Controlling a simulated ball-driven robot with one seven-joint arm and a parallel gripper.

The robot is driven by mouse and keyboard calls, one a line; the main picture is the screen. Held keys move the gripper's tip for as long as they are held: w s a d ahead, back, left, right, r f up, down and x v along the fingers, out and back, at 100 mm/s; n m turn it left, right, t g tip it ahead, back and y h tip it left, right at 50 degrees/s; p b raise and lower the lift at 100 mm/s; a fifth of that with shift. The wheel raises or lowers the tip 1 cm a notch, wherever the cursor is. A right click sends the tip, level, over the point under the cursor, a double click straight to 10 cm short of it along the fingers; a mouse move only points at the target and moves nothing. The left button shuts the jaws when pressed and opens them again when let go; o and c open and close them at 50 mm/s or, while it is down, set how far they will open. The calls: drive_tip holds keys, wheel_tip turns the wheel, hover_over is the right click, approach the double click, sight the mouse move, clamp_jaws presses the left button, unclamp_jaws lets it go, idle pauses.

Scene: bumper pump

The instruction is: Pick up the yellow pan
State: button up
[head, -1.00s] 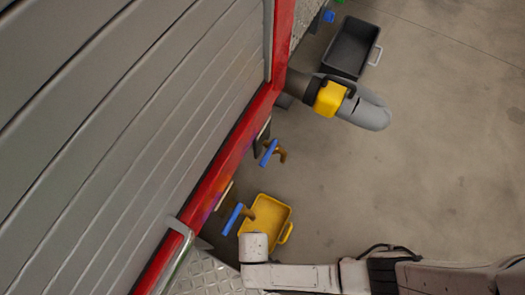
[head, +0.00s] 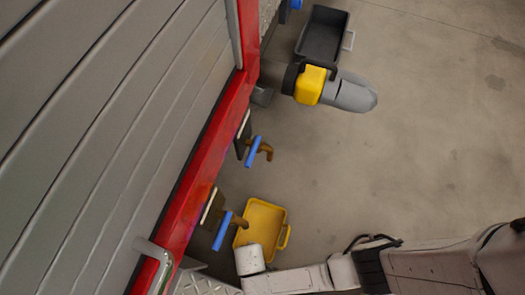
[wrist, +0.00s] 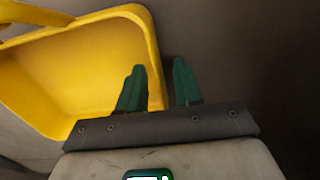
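The yellow pan (head: 265,218) lies on the floor below a brown tap in the head view, with a loop handle on its right side. It fills the upper left of the wrist view (wrist: 80,75), its near wall beside my gripper. My gripper (wrist: 160,82) shows two green fingers, apart, with nothing between them but part of the pan's rim and wall behind the left finger. I cannot tell whether a finger touches the pan. In the head view my arm reaches in from the lower right and its end partly covers the pan's lower edge; the fingers are hidden there.
Two brown taps with blue levers (head: 222,231) (head: 252,151) stick out from the red-framed shutter wall (head: 205,165) at left. A grey hose with a yellow coupling (head: 310,85) juts out above. A black pan (head: 322,32) lies farther up. The concrete floor at right is clear.

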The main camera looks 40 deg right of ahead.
drive_tip(key=shift+f+b, duration=0.3)
drive_tip(key=shift+f, duration=0.5)
clamp_jaws()
